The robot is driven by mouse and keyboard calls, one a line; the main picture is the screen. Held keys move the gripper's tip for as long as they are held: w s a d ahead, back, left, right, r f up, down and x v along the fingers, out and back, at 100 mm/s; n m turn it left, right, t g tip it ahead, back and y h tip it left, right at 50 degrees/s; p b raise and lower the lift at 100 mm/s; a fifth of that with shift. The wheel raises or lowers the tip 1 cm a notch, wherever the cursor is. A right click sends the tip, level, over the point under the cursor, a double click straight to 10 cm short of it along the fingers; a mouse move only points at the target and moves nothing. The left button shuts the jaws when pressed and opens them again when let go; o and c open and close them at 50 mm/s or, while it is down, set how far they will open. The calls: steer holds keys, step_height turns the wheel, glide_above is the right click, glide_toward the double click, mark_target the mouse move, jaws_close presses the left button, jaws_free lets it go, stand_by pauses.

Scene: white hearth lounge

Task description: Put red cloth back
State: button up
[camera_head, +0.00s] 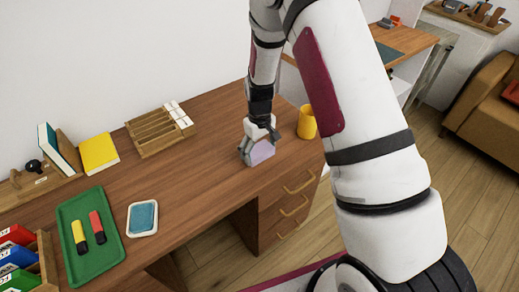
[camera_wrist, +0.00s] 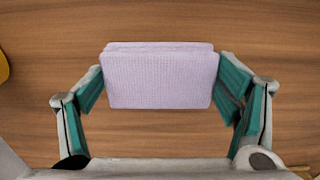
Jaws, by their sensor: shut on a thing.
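My gripper (camera_wrist: 162,88) is shut on a pale lilac folded cloth (camera_wrist: 160,80), which sits between its two fingers in the wrist view. In the head view my gripper (camera_head: 259,142) holds the lilac cloth (camera_head: 262,152) low over the right part of the desk; whether it touches the top cannot be told. I see no cloth that is clearly red. A dark red item (camera_head: 512,92) lies on the sofa at the right edge, cut off by the frame.
The brown desk (camera_head: 200,180) holds a slotted wooden rack (camera_head: 152,135) with white items, a yellow cup (camera_head: 307,122), a yellow book (camera_head: 99,153), a green tray (camera_head: 90,262) with two markers, and a blue-topped white dish (camera_head: 142,218). Bare wood lies between dish and gripper.

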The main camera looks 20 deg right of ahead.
steer(key=shift+f, duration=0.15)
steer(key=o, duration=1)
steer(key=shift+o, duration=0.2)
